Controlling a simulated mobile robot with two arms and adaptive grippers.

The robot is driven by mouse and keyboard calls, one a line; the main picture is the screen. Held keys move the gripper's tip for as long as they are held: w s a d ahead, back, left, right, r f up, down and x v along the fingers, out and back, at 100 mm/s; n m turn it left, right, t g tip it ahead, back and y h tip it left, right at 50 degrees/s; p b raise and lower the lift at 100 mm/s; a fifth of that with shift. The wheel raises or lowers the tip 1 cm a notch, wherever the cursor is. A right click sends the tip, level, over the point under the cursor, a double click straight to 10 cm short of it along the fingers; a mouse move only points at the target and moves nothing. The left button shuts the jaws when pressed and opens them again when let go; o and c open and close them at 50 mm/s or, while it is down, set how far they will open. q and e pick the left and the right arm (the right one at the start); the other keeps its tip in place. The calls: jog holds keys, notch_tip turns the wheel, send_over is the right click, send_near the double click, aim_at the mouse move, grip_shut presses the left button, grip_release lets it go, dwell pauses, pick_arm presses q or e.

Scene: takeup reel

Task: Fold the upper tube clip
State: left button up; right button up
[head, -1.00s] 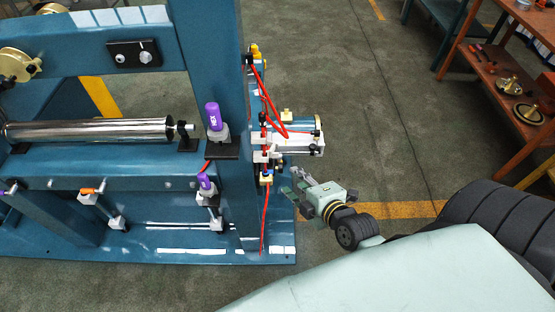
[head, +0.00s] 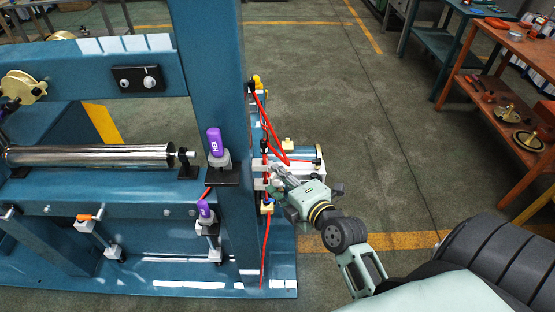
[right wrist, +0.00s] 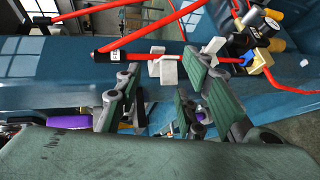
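A thin red tube (right wrist: 137,56) runs along the machine's side through white clips. The upper tube clip (right wrist: 167,70), a small white piece with a flap sticking out, shows between my right fingers in the right wrist view. A second white clip (right wrist: 214,46) sits farther along the tube, close to the right-hand finger. My right gripper (right wrist: 160,80) is open, its green-padded fingers apart on either side of the upper clip; I cannot tell if either touches it. In the head view my right gripper (head: 279,180) reaches the clips from the right and partly covers them. My left gripper is out of view.
A blue machine frame (head: 212,90) stands beside the clips. Looped red hoses (head: 268,125), a silver cylinder (head: 305,154) and a yellow fitting (head: 267,207) crowd the gripper. Open floor (head: 345,120) lies right of the machine, with an orange shelf (head: 480,75) beyond.

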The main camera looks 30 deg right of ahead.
jog(key=shift+w+f, duration=0.35)
jog(key=shift+w, duration=0.2)
jog(key=shift+w+f, duration=0.15)
jog(key=shift+w, duration=0.1)
